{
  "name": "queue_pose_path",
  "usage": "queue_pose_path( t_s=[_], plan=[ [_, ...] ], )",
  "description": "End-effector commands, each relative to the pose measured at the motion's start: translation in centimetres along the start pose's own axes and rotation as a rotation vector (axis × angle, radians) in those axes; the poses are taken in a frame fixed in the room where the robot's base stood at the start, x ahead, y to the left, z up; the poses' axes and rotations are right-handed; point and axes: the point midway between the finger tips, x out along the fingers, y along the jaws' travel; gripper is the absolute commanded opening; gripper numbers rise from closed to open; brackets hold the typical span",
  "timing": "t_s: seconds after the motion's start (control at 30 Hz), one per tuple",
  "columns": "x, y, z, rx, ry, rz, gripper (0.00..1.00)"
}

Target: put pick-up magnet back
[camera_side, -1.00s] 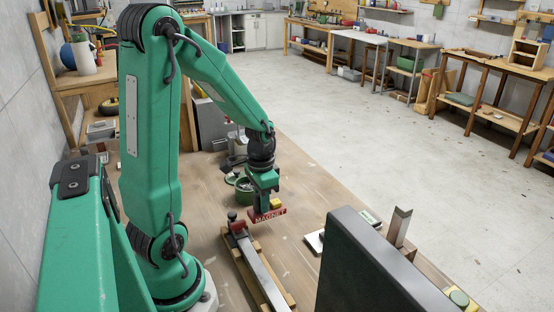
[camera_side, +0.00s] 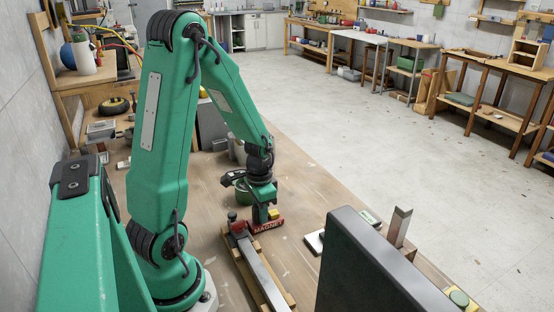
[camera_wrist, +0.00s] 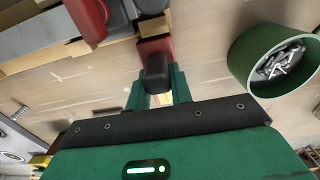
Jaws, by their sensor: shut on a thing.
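The pick-up magnet (camera_side: 267,226) is a red block with white lettering in the side view, low over the table beside the metal bar. In the wrist view its red end (camera_wrist: 155,47) shows beyond a black grip (camera_wrist: 156,75) between my green fingers. My gripper (camera_side: 260,211) is above it, pointing down, shut on the magnet. It also shows in the wrist view (camera_wrist: 157,88). A yellow piece (camera_side: 273,214) shows just above the red block. I cannot tell whether the magnet touches the table or the wood beside the bar.
A long metal bar (camera_side: 259,268) lies on wooden rails, with a red part (camera_side: 238,228) at its far end. A green bowl of small metal pieces (camera_wrist: 286,62) stands close by. A dark panel (camera_side: 375,265) stands at front right.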

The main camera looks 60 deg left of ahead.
Motion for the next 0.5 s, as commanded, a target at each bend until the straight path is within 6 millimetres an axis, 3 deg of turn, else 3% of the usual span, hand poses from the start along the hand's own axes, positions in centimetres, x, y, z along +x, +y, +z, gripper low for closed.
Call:
queue_pose_path(
  t_s=[0.37, 0.4, 0.5],
  plan=[
    [0.27, -0.01, -0.01, 0.0, 0.0, 0.0, 0.0],
    [0.3, 0.0, 0.01, 0.0, 0.0, 0.0, 0.26],
    [0.29, 0.01, 0.01, 0.0, 0.0, 0.0, 0.43]
  ],
)
